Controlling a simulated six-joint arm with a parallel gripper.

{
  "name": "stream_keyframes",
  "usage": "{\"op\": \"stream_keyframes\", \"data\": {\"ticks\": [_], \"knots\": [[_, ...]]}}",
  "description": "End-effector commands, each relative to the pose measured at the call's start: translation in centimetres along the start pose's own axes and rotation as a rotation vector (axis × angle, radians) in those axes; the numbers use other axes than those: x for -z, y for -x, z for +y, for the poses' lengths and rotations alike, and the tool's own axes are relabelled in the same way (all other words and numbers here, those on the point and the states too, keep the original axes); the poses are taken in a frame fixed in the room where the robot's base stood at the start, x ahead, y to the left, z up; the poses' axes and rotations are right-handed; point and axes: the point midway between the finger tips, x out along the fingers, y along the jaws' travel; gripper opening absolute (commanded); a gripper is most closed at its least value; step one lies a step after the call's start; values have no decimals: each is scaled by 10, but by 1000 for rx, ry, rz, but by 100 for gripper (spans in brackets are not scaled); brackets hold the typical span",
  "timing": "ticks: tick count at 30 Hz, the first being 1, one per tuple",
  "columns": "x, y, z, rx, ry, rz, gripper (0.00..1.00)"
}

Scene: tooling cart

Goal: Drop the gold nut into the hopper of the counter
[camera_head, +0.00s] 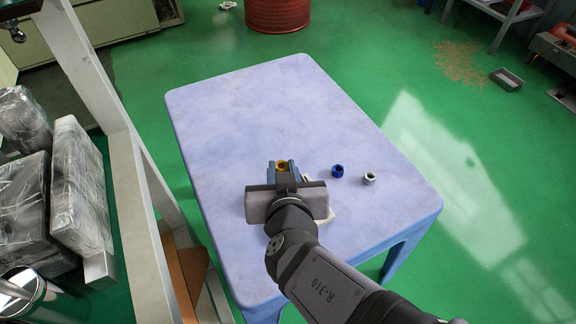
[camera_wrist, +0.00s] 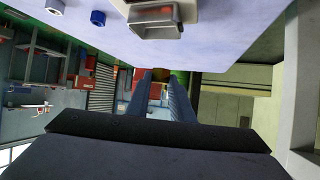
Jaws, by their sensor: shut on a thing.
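The gold nut (camera_head: 283,166) shows between the fingertips of my gripper (camera_head: 283,168) in the head view. My gripper is shut on it above the table. In the wrist view, the fingers of my gripper (camera_wrist: 160,85) point away, and the nut cannot be made out clearly between them. The counter is mostly hidden behind my gripper in the head view; only a pale edge (camera_head: 329,216) shows. In the wrist view, the counter's grey box-shaped part (camera_wrist: 156,22) shows at the top, apart from the fingers. I cannot tell the nut's height over the counter.
A blue nut (camera_head: 338,171) and a silver nut (camera_head: 369,179) lie on the lilac table (camera_head: 262,105), right of my gripper. The far part of the tabletop is clear. A shelf with wrapped blocks (camera_head: 78,185) stands at left, and a red drum (camera_head: 277,14) beyond the table.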

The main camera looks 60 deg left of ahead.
Motion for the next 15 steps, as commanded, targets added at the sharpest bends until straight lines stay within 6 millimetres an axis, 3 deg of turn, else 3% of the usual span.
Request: {"op": "stream_keyframes", "data": {"ticks": [7,15], "knots": [[-4,-2,0,0,1,0,0],[-21,-12,1,0,1,-1,0]]}}
